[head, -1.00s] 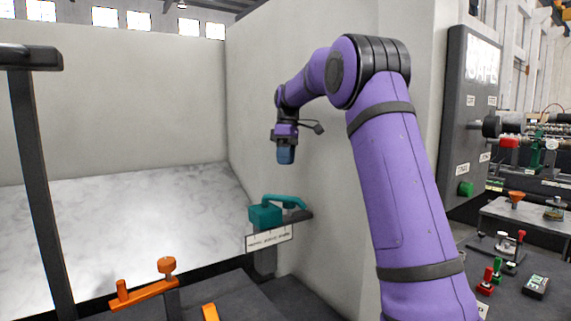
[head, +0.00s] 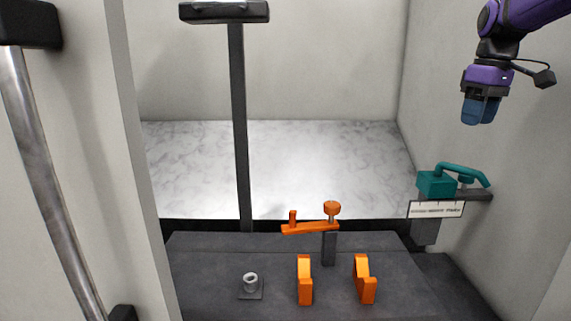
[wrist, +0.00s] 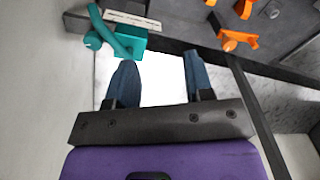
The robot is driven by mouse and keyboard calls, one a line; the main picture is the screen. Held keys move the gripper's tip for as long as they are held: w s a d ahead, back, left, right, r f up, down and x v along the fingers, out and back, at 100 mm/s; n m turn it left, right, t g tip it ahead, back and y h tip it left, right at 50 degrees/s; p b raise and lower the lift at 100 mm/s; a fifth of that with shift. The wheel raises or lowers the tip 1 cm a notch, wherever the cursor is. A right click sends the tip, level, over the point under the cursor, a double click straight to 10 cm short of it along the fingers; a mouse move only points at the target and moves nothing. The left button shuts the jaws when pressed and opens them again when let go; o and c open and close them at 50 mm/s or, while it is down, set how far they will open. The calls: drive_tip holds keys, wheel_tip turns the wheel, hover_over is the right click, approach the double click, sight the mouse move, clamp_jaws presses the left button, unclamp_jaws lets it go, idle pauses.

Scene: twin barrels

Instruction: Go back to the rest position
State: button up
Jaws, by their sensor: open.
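My gripper (head: 480,110) hangs at the upper right of the head view, fingers pointing down, in front of the right white wall. It is above the teal handled device (head: 437,184) on its dark bracket and clear of it. In the wrist view the two blue fingers (wrist: 160,85) stand apart with nothing between them. The teal device (wrist: 132,40) shows beyond the left fingertip there. My purple arm enters from the top right corner of the head view.
A dark bench (head: 210,270) holds orange brackets (head: 304,280), an orange clamp-like piece (head: 312,227) on a post and a small grey ring fitting (head: 251,282). A dark upright post (head: 240,130) stands at centre left. A marbled surface (head: 290,165) behind is bare.

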drive_tip(key=s+a+f+m+t, duration=0.1)
drive_tip(key=s+a+f, duration=0.2)
drive_tip(key=s, duration=0.6)
drive_tip(key=s+a+f+m+t, duration=0.2)
drive_tip(key=s+a+f, duration=0.1)
drive_tip(key=s, duration=0.6)
drive_tip(key=s+a+f+m+t, duration=0.1)
drive_tip(key=s+a+f+m, duration=0.1)
drive_tip(key=s, duration=0.7)
drive_tip(key=shift+a+f+t+h, duration=0.3)
drive_tip(key=shift+a+f+t, duration=0.1)
drive_tip(key=shift+a+f, duration=0.35)
drive_tip(key=shift+o, duration=0.2)
drive_tip(key=shift+w, duration=0.1)
